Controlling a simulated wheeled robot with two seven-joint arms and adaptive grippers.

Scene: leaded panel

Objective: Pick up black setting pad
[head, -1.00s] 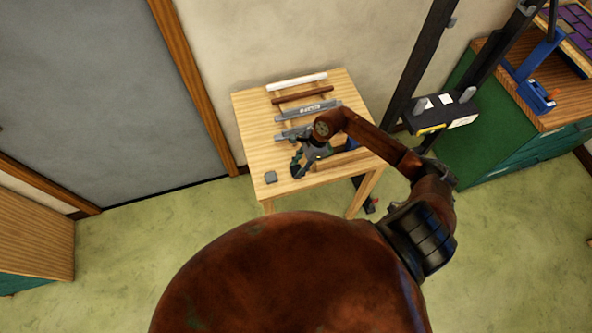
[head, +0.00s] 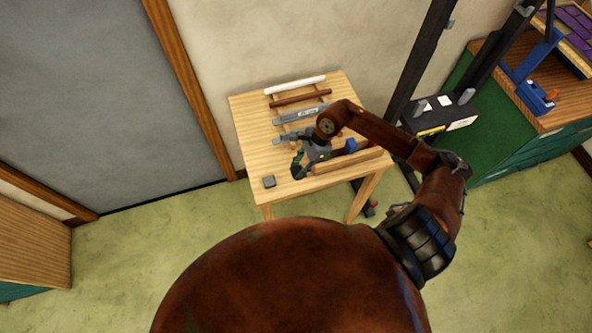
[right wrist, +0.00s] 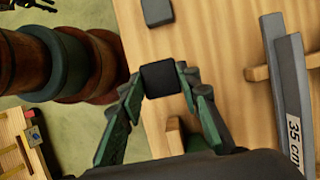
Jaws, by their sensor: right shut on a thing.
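The black setting pad (right wrist: 163,79) is a small dark square block. In the right wrist view it sits between the fingertips of my right gripper (right wrist: 164,82), which is shut on it. In the head view my right gripper (head: 298,168) is over the front left part of the wooden table (head: 250,131), with the dark pad at its tips. I cannot tell how far the pad is above the tabletop. My left gripper is not in view.
A small grey block (head: 269,181) lies near the table's front left corner. It also shows in the right wrist view (right wrist: 157,12). Grey, brown and white bars (head: 295,84) lie across wooden rails at the back. A wooden strip (head: 347,160) lies at the right front.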

